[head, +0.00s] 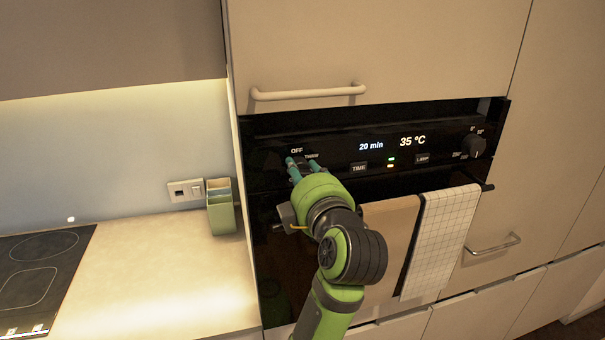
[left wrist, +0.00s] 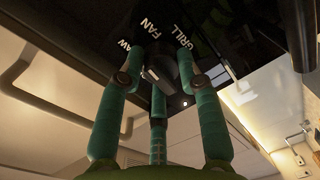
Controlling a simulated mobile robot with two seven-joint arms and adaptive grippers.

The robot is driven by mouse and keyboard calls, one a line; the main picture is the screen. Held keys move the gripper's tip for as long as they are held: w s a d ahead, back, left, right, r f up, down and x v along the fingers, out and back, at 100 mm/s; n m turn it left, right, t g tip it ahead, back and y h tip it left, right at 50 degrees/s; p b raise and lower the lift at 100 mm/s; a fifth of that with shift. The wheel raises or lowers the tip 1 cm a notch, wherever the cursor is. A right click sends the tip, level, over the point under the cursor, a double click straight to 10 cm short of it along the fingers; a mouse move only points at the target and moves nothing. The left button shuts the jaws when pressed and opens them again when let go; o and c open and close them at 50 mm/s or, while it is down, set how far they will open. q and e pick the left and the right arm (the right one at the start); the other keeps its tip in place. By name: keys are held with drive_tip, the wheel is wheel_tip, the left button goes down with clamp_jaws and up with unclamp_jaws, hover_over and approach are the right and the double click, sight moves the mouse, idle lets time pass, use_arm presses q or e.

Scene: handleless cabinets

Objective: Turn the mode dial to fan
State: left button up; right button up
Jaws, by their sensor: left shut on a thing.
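My left gripper (head: 301,166) is at the left end of the black oven control panel (head: 330,128). In the left wrist view its teal fingers (left wrist: 163,66) are shut around the dark mode dial (left wrist: 164,80). White labels FAN (left wrist: 148,25) and GRILL (left wrist: 182,37) show on the panel beyond the fingertips, with another label partly hidden by a finger. In the head view the dial is hidden behind my gripper, and the word OFF (head: 297,150) shows just above the fingertips. I cannot tell exactly which label the dial points to. My right gripper is not in view.
A second dial (head: 476,146) sits at the panel's right end, beyond the display reading 20 min and 35 °C. A brown towel (head: 388,238) and a white checked towel (head: 440,238) hang below. A green container (head: 221,207) stands on the counter at left.

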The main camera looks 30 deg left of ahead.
use_arm(q)
drive_tip(key=m, duration=0.4)
drive_tip(key=shift+m, duration=0.4)
drive_tip(key=shift+f, duration=0.1)
idle(0.3)
drive_tip(key=o, duration=1.1)
drive_tip(key=shift+o, duration=0.2)
